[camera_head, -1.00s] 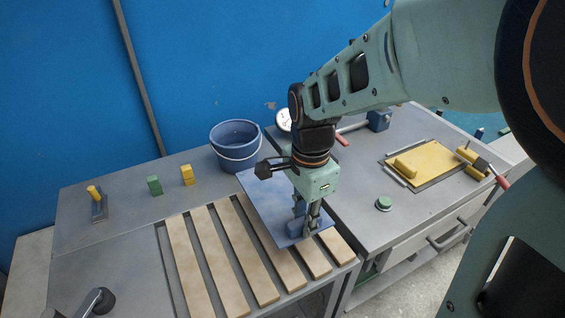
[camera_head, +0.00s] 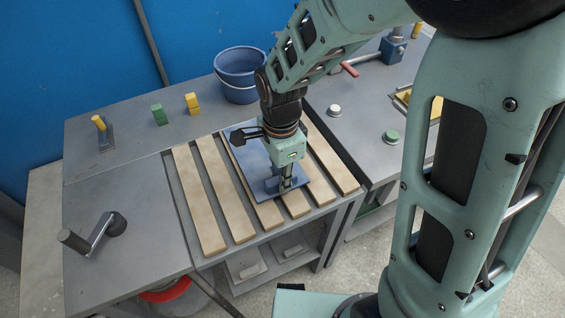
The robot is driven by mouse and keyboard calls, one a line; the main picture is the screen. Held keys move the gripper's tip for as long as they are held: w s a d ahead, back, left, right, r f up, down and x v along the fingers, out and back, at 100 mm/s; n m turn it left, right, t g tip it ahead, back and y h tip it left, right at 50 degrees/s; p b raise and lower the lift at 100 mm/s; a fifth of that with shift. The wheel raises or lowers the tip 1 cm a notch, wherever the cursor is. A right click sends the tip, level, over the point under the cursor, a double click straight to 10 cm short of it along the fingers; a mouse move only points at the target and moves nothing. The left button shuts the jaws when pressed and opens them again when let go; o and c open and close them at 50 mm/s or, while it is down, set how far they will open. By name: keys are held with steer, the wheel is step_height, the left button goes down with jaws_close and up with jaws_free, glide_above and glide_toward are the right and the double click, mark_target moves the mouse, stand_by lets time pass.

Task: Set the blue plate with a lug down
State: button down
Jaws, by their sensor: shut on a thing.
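The blue plate (camera_head: 250,156) is flat and lies over the wooden slats (camera_head: 218,186) near the middle of the slatted rack. Its lug (camera_head: 271,185) stands up near the plate's front end. My gripper (camera_head: 286,186) points down at the lug and is shut on it. The plate looks level and close to the slats, but I cannot tell whether it touches them. My wrist hides part of the plate's right side.
A blue bucket (camera_head: 238,76) stands behind the rack. Green blocks (camera_head: 159,115), yellow blocks (camera_head: 192,103) and a yellow-handled trowel (camera_head: 104,134) are at the back left. A crank handle (camera_head: 92,236) lies on the left bench. The left slats are bare.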

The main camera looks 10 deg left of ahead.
steer(key=c, duration=1.8)
jaws_free()
steer(key=shift+o, duration=0.2)
step_height(320, 180, up, 12)
steer(key=p, duration=0.1)
